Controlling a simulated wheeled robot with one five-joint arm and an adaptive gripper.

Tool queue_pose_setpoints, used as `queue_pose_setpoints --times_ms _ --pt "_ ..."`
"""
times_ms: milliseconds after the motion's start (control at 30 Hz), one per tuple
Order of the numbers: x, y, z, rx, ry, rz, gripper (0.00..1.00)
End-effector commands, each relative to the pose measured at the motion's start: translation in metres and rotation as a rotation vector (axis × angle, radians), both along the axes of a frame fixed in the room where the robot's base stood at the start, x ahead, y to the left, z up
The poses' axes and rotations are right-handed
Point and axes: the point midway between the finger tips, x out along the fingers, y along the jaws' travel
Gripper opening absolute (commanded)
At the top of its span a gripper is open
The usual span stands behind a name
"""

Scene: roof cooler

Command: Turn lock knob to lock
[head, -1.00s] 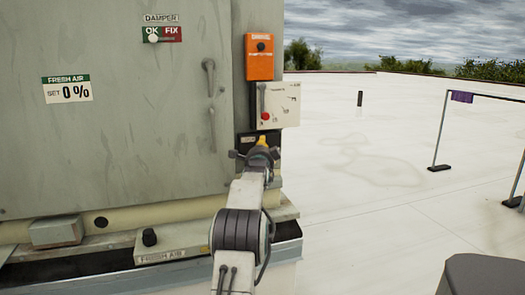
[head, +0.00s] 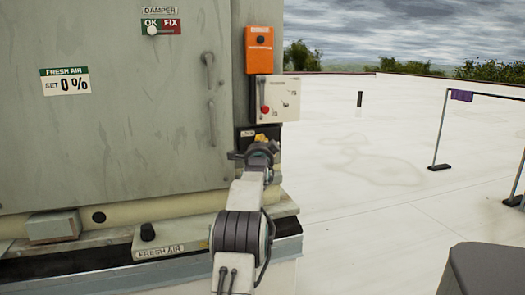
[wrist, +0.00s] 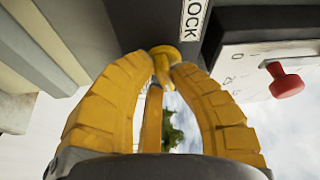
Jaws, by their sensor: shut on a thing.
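The lock knob (wrist: 165,56) shows in the wrist view as a small yellow knob on a dark plate (wrist: 150,22). A white label (wrist: 194,18) reading "LOCK" is beside it. The yellow fingers of my gripper (wrist: 166,72) are closed around the knob, with their tips on both sides of it. In the head view, my gripper (head: 262,138) is at the dark lock plate (head: 243,135) on the cabinet's right edge. The knob itself is hidden there behind my gripper and wrist.
A white panel (head: 288,92) with a red-tipped lever (head: 265,109) sits just above my gripper, under an orange box (head: 259,53). The grey cabinet (head: 120,140) fills the left. A black knob (head: 147,232) stands on the "FRESH AIR" ledge. Open roof lies right.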

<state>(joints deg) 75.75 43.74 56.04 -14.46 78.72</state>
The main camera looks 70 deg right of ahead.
Motion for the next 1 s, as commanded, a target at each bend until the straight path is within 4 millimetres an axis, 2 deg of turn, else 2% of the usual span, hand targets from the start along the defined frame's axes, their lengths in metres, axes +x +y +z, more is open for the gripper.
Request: queue_pose_setpoints --times_ms 433,467,700,767,1000 --pt "0.0017 0.0002 0.0001 -0.038 0.053 -0.003 0.00" --pt "0.0019 0.0003 0.0002 -0.038 0.053 -0.003 0.22" --pt "0.0013 0.0001 0.0001 -0.037 0.052 -0.004 0.43" --pt "0.0011 0.0002 0.0001 -0.037 0.052 -0.004 0.46" --pt "0.0008 0.0003 0.0000 -0.037 0.051 -0.004 0.46"
